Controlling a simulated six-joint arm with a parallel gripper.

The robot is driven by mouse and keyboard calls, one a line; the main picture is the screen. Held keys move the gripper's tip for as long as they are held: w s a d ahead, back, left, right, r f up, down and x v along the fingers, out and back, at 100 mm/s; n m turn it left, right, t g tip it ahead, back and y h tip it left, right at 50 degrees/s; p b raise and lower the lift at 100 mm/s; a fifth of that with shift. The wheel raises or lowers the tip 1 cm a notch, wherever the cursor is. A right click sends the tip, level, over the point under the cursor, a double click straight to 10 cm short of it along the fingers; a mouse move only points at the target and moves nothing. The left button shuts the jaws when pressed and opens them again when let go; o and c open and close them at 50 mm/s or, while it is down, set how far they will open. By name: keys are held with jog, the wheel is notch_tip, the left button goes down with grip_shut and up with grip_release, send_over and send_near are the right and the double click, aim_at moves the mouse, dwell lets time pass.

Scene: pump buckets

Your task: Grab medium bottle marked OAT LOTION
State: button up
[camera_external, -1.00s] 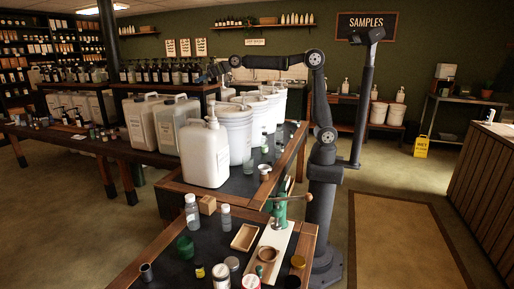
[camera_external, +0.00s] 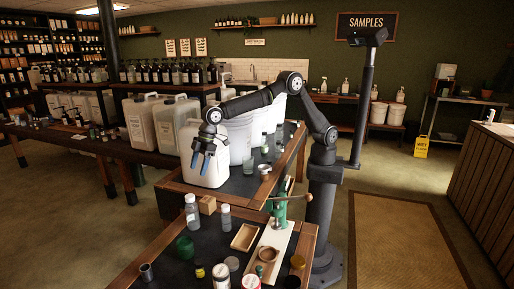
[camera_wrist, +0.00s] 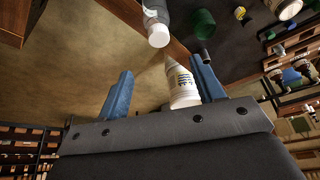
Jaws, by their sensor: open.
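My gripper (camera_external: 200,170) is open and empty. Its blue fingers point down in front of the large white jug (camera_external: 209,170). They also show in the wrist view (camera_wrist: 161,65), apart, with a white bottle (camera_wrist: 182,88) seen between them, nearer the right finger. That bottle has a printed label too small to read. A second bottle (camera_wrist: 158,30) with a white cap lies beyond the fingertips. In the external view, two capped bottles, one at left (camera_external: 192,213) and one to its right (camera_external: 225,218), stand on the front table below my gripper. I cannot tell which is marked OAT LOTION.
A green jar (camera_external: 185,247), a wooden tray (camera_external: 244,237) and a green hand press (camera_external: 279,212) share the front table with several small jars. White buckets (camera_external: 239,135) stand behind the jug.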

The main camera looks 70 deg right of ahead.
aim_at(190, 196)
jog(key=x, duration=1.4)
jog(key=shift+w, duration=0.2)
jog(key=c, duration=1.3)
jog(key=shift+r, duration=0.1)
